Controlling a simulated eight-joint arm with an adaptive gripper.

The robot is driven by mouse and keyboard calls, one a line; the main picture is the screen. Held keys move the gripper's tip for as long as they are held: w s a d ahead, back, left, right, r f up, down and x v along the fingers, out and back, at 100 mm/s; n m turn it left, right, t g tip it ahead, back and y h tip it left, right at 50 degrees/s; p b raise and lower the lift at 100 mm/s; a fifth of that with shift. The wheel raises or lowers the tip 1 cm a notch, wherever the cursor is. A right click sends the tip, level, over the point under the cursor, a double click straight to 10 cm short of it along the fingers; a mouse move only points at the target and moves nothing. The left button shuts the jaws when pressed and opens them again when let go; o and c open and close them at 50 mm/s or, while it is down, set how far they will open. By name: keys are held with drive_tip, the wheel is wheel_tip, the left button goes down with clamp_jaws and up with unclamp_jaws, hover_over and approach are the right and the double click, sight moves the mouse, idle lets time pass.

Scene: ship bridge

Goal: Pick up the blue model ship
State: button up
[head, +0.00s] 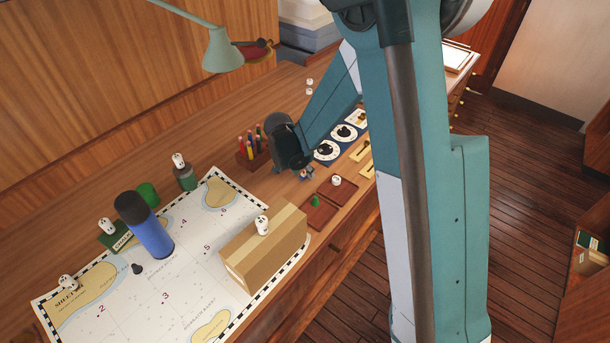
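A small blue and brown thing (306,174), which may be the blue model ship, shows at the lower right of my gripper, near the brown square trays. It is tiny and partly hidden, so its shape is unclear. My gripper (297,165) points down at the desk, at the end of my teal arm. Its dark wrist housing covers most of it. I cannot see whether its fingers are apart or touch the blue thing.
The wooden desk (205,118) holds a chart (185,285) with a cardboard box (265,248) and a blue bottle (150,232). A pencil holder (250,157) stands left of my gripper. Brown trays (319,214) lie below right, one with a green piece (315,201). A lamp (222,50) overhangs the back.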

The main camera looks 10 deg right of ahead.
drive_tip(key=c, duration=0.8)
drive_tip(key=shift+r, duration=0.1)
drive_tip(key=shift+r, duration=4.95)
